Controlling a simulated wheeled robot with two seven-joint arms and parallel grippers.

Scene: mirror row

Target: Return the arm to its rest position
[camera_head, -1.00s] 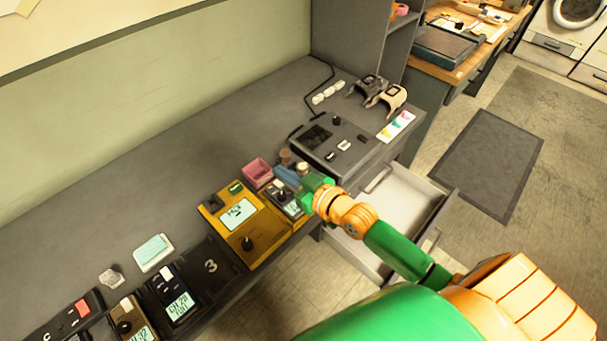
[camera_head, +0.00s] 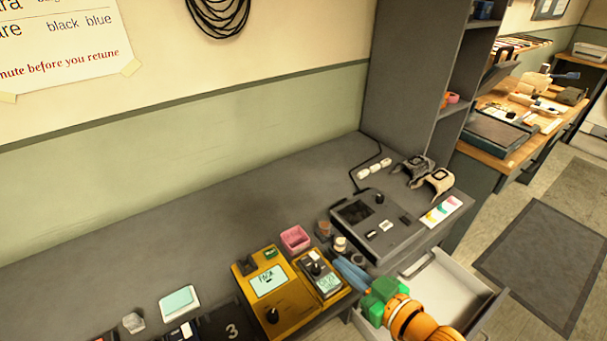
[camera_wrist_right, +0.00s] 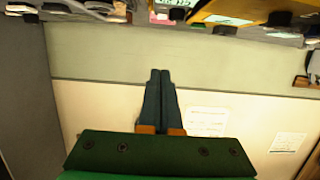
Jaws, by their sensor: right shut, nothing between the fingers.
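In the right wrist view the closed fingers (camera_wrist_right: 160,88) point toward the wall, and the counter's devices appear along the top of that picture. Only the green and orange end of my right arm (camera_head: 405,315) shows in the head view. My left gripper is in neither view.
A yellow device (camera_head: 270,285) and a pink box (camera_head: 295,238) stand near the gripper. A dark console (camera_head: 375,225) is to the right, above an open drawer (camera_head: 445,287). The back of the grey counter (camera_head: 230,215) is mostly clear.

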